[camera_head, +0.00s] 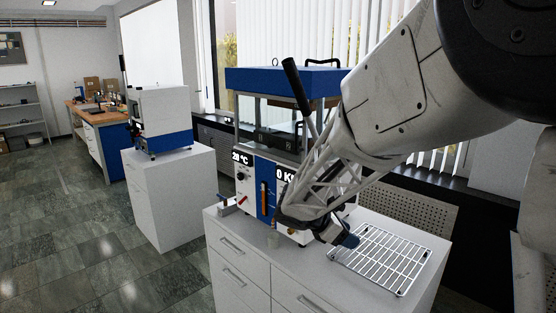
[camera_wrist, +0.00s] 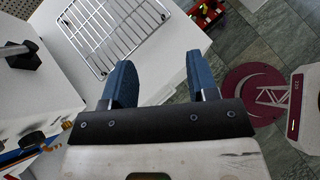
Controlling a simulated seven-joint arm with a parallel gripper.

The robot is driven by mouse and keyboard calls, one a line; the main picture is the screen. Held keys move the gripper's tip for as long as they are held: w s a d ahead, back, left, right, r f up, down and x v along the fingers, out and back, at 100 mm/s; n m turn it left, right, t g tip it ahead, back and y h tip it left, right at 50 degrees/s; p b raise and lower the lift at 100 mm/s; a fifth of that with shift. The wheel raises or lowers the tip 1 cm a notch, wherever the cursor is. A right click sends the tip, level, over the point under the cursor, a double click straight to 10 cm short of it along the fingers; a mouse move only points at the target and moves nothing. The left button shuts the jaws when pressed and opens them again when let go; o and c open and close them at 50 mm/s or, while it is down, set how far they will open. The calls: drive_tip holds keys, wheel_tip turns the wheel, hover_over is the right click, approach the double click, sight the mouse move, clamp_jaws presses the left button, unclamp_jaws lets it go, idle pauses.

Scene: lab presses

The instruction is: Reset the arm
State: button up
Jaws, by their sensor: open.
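My gripper (camera_wrist: 158,80) is open, with its two blue fingers apart and nothing between them in the wrist view. In the head view my gripper (camera_head: 346,240) hangs low in front of the blue-and-white press (camera_head: 262,170), at the near left corner of the wire rack. My arm crosses from the upper right and hides part of the press front. The wire rack (camera_head: 390,262) lies on the white cabinet top; it also shows in the wrist view (camera_wrist: 103,28), beyond the fingers.
The press stands on a white cabinet (camera_head: 235,232) and has a long black lever (camera_head: 296,84). A second blue-and-white machine (camera_head: 160,118) stands on another white cabinet at the left. A wooden workbench (camera_head: 95,112) is farther back. The tiled floor at the left is clear.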

drive_tip(key=s+r+m+y, duration=0.3)
drive_tip(key=s+m+y, duration=0.2)
drive_tip(key=s+m, duration=0.5)
drive_tip(key=s+r+m+y, duration=0.2)
drive_tip(key=s+m+y, duration=0.3)
drive_tip(key=s, duration=1.8)
drive_tip(key=m, duration=0.5)
drive_tip(key=shift+r+t+y, duration=0.3)
drive_tip(key=shift+r, duration=0.1)
